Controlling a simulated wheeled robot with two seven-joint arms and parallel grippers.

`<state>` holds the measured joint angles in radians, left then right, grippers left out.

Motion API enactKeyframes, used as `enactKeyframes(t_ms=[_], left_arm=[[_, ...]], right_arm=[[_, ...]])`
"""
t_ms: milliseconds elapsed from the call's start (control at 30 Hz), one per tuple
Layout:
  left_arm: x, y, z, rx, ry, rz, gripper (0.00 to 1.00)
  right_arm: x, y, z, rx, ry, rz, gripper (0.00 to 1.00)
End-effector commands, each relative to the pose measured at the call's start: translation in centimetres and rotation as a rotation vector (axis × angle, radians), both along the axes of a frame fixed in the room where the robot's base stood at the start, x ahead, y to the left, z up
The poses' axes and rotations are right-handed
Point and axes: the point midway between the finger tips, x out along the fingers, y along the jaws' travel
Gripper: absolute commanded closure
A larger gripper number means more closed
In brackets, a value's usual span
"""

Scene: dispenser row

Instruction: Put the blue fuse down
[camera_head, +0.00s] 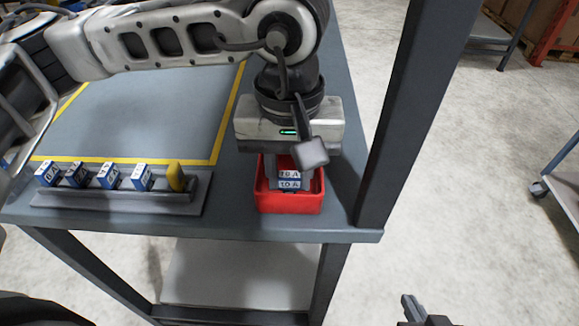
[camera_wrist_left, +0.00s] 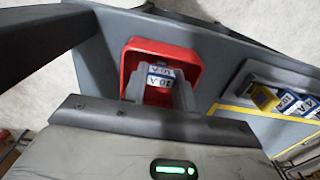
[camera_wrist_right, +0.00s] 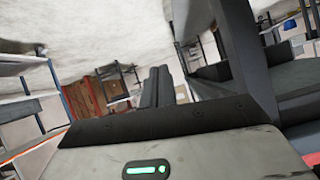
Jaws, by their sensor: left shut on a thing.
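The blue fuse (camera_head: 289,184) has white labels reading 10 A. My left gripper (camera_head: 289,176) points down over the red bin (camera_head: 290,205) and is shut on the fuse. The left wrist view shows the fuse (camera_wrist_left: 160,75) between the two grey fingers, within the outline of the red bin (camera_wrist_left: 190,57). I cannot tell whether the fuse touches the bin's floor. My right gripper (camera_head: 413,308) is at the lower right, away from the table; in the right wrist view its fingers (camera_wrist_right: 157,87) lie together, empty.
A grey rail (camera_head: 120,200) left of the bin holds several blue fuses (camera_head: 109,176) and a yellow piece (camera_head: 176,176) at its right end. A yellow-lined area (camera_head: 150,110) behind it is clear. A dark post (camera_head: 415,110) stands right of the bin.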

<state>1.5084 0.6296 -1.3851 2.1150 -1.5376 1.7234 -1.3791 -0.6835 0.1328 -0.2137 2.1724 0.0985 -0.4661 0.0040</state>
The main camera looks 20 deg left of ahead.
Motion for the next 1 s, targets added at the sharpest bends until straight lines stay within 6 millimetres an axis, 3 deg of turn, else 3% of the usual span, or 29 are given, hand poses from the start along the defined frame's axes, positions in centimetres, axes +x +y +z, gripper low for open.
enactKeyframes(t_ms=[267,300,367,767,1000], left_arm=[[0.0,0.0,-0.7,0.000,0.000,0.000,0.97],[0.0,0.0,-0.4,0.001,0.000,0.000,0.61],[0.0,0.0,-0.4,0.001,0.000,0.000,0.50],[0.0,0.0,0.6,-0.001,-0.001,0.000,0.50],[0.1,0.0,4.7,0.000,-0.003,0.001,0.50]], right_arm=[[-0.1,0.0,-0.8,0.005,0.000,0.000,1.00],[-0.2,0.1,-0.4,0.006,0.000,0.001,1.00],[-0.2,0.1,-0.3,0.007,0.001,0.000,1.00],[-0.5,0.0,0.2,0.000,0.009,0.001,1.00],[-0.7,-0.1,-0.8,-0.002,0.021,0.001,1.00]])
